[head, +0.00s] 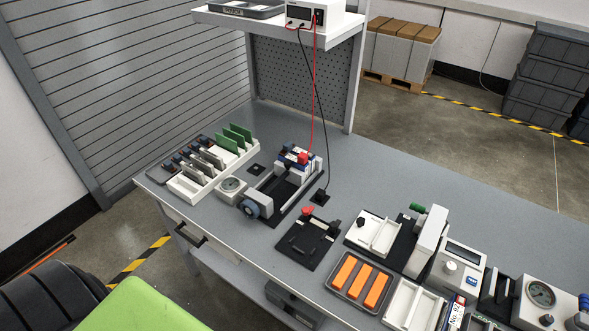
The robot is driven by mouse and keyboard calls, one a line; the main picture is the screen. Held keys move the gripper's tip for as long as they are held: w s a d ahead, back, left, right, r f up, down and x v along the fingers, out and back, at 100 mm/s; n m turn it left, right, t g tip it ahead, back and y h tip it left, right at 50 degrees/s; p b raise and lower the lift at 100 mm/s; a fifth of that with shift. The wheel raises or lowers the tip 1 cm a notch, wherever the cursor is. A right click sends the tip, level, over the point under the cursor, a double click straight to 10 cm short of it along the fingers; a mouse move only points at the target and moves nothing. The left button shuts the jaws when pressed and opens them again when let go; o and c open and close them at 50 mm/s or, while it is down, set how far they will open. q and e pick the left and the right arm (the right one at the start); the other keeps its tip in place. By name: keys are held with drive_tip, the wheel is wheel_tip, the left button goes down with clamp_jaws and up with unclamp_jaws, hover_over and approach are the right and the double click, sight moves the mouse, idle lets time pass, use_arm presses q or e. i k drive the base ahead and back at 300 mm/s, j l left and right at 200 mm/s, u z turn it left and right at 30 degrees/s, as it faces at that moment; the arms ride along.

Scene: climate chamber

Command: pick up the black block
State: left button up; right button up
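Neither of my grippers shows in the head view. I cannot tell for certain which dark item is the black block. A small black square piece (257,170) lies on the bench beside the round gauge. Another small black piece (320,197) sits where the black cable ends, right of the grey vise-like fixture (283,185). A flat black plate (310,243) with a red knob and a black part on it lies near the front edge.
The grey bench (405,172) carries a white slotted rack (213,172) at left, a tray of orange bars (360,282) in front, and instruments at right. A shelf (280,22) with a power supply stands above the back. The back-middle bench is clear.

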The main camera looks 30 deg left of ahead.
sight(320, 194)
drive_tip(key=u, duration=0.9)
drive_tip(key=k+j, duration=0.1)
drive_tip(key=k, duration=0.2)
drive_tip(key=j+z, duration=0.05)
